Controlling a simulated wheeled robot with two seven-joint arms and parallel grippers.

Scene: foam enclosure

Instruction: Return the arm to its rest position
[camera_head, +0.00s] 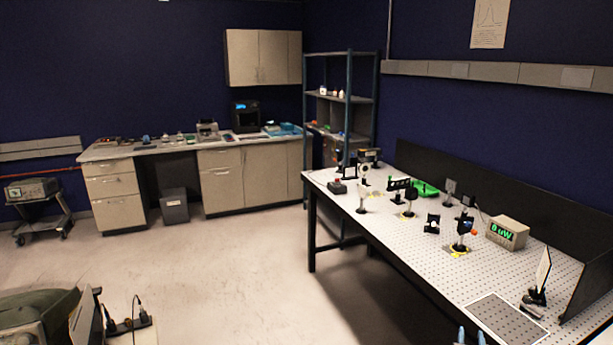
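My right gripper (470,337) shows only as two blue-grey fingertips at the bottom edge of the head view. The tips stand apart with a gap between them, and no object shows in that gap. They appear in front of the near edge of the perforated optical table (395,235); the rest of that gripper and its arm are out of the picture. My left gripper and arm are not in view.
Optical mounts (432,223), a meter reading "0 uW" (507,232) and an upright white card (542,270) stand on the table. A dark panel (480,185) lines its back. Equipment (40,312) fills the lower left corner. The floor (220,265) between is clear.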

